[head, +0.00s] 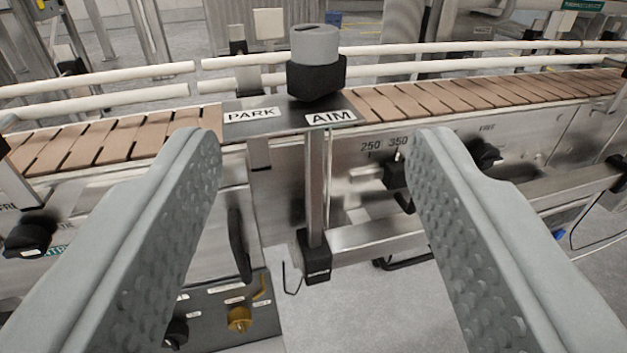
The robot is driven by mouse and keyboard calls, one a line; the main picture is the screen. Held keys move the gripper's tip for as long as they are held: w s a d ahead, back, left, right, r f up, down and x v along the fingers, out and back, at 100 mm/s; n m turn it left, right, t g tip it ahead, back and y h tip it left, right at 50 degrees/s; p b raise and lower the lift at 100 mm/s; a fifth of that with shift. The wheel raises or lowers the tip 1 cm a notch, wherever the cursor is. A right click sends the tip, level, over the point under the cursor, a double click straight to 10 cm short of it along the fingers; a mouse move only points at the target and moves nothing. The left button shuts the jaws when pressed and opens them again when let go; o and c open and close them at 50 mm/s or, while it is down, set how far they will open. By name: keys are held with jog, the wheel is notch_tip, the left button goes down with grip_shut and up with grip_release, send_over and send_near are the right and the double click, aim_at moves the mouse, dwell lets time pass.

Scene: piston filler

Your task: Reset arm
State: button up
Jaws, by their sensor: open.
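My gripper (312,150) is open, its two grey dimpled fingers wide apart at the left and right of the head view. Nothing is between the fingers. Beyond them, a grey cylindrical knob on a black block (316,75) stands on a metal plate (275,118) with labels "PARK" and "AIM". The knob is behind the "AIM" label, above and apart from the fingertips. A metal post (314,190) runs down from the plate to a black foot. My arm's links are not visible.
A brown slatted conveyor (450,97) crosses behind, with white guide rails (100,75). A scale marked "250" and "350" with a black pointer (396,172) is by the right finger. Black knobs (487,154) and a panel with a yellow knob (239,318) are near. Grey floor shows below.

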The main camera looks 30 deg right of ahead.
jog(key=s+d+r+n+t+y, duration=0.2)
jog(key=s+r+y, duration=0.2)
jog(key=s+r, duration=0.35)
jog(key=s+d+r+n+t+y, duration=0.2)
jog(key=s+d+r+t+y, duration=0.15)
jog(key=s+r, duration=0.45)
jog(key=s+d+n+g+y, duration=0.1)
jog(key=s+d, duration=0.1)
jog(key=s, duration=0.9)
jog(key=s+d+n+g+y, duration=0.1)
jog(key=s+d+g, duration=0.1)
jog(key=s, duration=0.8)
jog(key=shift+s+d+f+n, duration=0.2)
jog(key=shift+s+n, duration=0.15)
jog(key=shift+n, duration=0.05)
